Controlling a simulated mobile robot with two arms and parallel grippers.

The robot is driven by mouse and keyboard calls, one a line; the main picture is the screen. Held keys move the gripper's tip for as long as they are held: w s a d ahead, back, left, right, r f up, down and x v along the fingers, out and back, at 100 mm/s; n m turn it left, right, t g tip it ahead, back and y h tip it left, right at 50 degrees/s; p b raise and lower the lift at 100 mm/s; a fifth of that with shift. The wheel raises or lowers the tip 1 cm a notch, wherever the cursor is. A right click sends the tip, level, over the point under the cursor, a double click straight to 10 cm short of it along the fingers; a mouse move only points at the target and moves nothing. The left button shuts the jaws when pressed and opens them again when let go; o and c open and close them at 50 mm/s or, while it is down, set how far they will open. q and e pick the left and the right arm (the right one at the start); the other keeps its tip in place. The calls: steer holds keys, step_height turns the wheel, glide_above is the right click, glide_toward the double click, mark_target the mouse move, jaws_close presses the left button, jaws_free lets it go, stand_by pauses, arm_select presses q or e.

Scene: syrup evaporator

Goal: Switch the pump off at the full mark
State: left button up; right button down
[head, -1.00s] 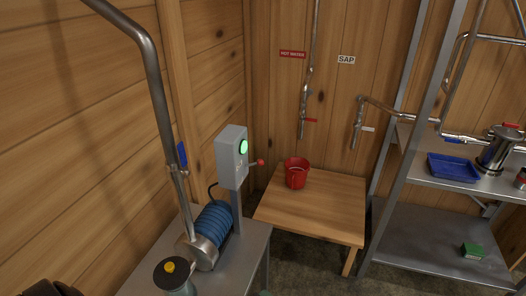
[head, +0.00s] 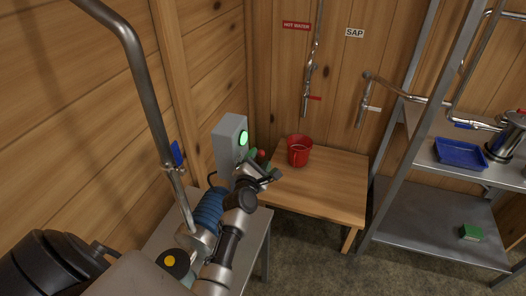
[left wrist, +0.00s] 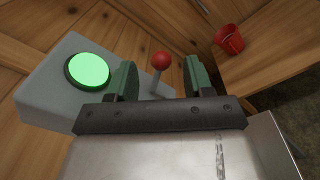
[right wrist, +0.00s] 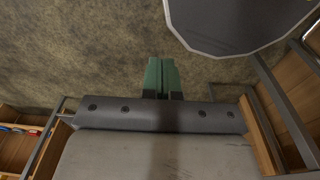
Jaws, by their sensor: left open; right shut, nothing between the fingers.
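The pump's grey switch box (head: 226,140) stands on a post at the bench, with a lit green lamp (head: 243,138). A lever with a red ball knob (left wrist: 161,61) sticks out of its side. My left gripper (left wrist: 158,78) is open, with a green finger on each side of the lever and apart from it; in the head view it is beside the box (head: 262,165). The blue pump (head: 208,210) is partly hidden by my left arm. My right gripper (right wrist: 162,75) is shut and empty above the floor. No full mark can be made out.
A red pail (head: 298,151) stands on a wooden table (head: 325,188) right of the box. A steel pipe (head: 150,100) with a blue valve handle (head: 177,153) rises from the pump. A metal shelf (head: 435,225) with a blue tray (head: 461,154) is at the right.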

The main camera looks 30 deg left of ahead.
mark_target(262, 152)
arm_select(q)
steer(key=x, duration=0.1)
steer(key=b+x, duration=0.1)
steer(key=x, duration=0.3)
steer(key=shift+s+a+f, duration=0.1)
steer(key=shift+a+f, duration=0.05)
steer(key=shift+f, duration=0.25)
steer(key=shift+w+r+b, duration=0.2)
steer(key=shift+w+b, duration=0.1)
steer(key=shift+b, duration=0.05)
steer(key=shift+a, duration=0.1)
steer(key=shift+c, duration=0.9)
steer(key=c, duration=0.7)
jaws_close()
arm_select(e)
steer(key=shift+w+a+f, duration=0.25)
steer(key=shift+w+f, duration=0.15)
steer(key=shift+f, duration=0.15)
steer(key=shift+w+a+f, duration=0.2)
steer(key=shift+w+f, duration=0.15)
steer(key=shift+f, duration=0.15)
